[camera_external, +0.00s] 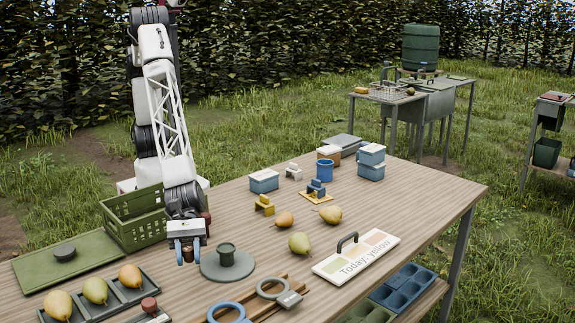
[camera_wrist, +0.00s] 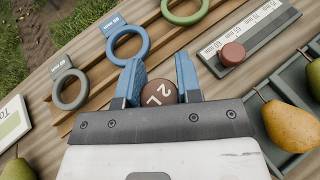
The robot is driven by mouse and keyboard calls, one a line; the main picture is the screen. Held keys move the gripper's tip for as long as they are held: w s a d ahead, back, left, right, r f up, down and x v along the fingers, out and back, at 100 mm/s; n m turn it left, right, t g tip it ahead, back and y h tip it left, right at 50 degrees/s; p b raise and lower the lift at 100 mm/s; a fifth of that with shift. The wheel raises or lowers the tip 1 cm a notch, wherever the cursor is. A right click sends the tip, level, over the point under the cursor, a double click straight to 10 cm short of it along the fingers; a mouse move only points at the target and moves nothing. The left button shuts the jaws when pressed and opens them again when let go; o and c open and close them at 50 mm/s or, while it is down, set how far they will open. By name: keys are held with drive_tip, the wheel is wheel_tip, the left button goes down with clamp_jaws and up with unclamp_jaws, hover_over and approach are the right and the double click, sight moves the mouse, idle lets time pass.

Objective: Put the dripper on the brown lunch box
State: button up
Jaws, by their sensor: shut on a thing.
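The dripper (camera_wrist: 161,92) is a small brown round piece marked "2 L". It sits between the blue fingers of my gripper (camera_wrist: 158,85) in the wrist view. The brown lunch box (camera_external: 328,157), with a pale lid, stands at the far side of the table, well to the right of my gripper and behind a blue cup.
Blue lunch boxes (camera_external: 264,182) (camera_external: 371,171) stand near the brown one. Pears (camera_external: 300,244), the dark green cup (camera_external: 227,254) and a yellow block (camera_external: 265,204) lie between. A green crate (camera_external: 134,217) is at left. Rings (camera_wrist: 128,45) and a red knob (camera_wrist: 232,53) are in front.

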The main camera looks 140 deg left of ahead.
drive_tip(key=shift+a, duration=0.1)
drive_tip(key=w+a+r+n+t+y, duration=0.1)
drive_tip(key=w+a, duration=0.1)
drive_tip(key=a, duration=1.1)
drive_tip(key=w+a+r+n+y, duration=0.1)
drive_tip(key=w+a+r, duration=0.1)
drive_tip(key=a, duration=1.1)
drive_tip(key=s+a+r+n+y, duration=0.1)
drive_tip(key=s+a, duration=0.1)
drive_tip(key=a, duration=1.1)
drive_tip(key=s+a+r+y, duration=0.1)
drive_tip(key=s+a, duration=0.1)
drive_tip(key=a, duration=1)
drive_tip(key=r+n+t+y, duration=0.1)
drive_tip(key=r+n+y, duration=0.1)
drive_tip(key=n+y, duration=0.1)
hover_over(332, 149)
drive_tip(key=shift+w+d, duration=0.1)
drive_tip(key=shift+f, duration=0.1)
drive_tip(key=shift+f, duration=1.95)
